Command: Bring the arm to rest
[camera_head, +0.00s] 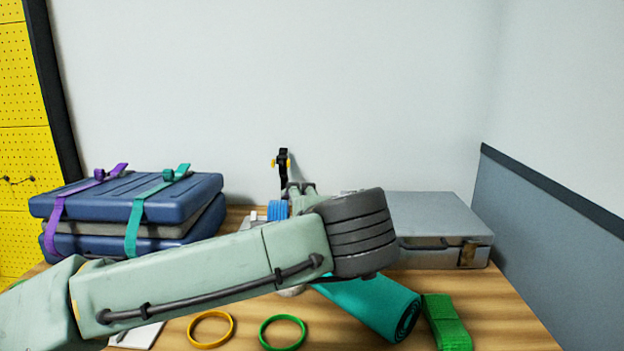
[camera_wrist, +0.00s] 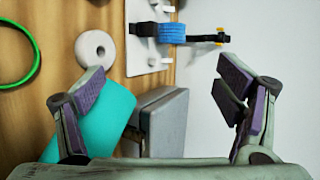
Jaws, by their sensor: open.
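My arm (camera_head: 215,278) reaches across the head view from the lower left, over the table. My gripper (camera_wrist: 160,95) shows in the wrist view with its two fingers wide apart and nothing between the pads. In the head view the arm's dark joint hides most of the gripper. A teal roll (camera_wrist: 105,120) lies behind the left finger.
Blue cases (camera_head: 185,200) with purple and teal straps stand at the left. A grey case (camera_head: 430,220) stands at the right. A yellow ring (camera_head: 211,314), a green ring (camera_head: 283,317) and a green folded strap (camera_head: 447,322) lie along the front of the wooden table (camera_head: 510,315).

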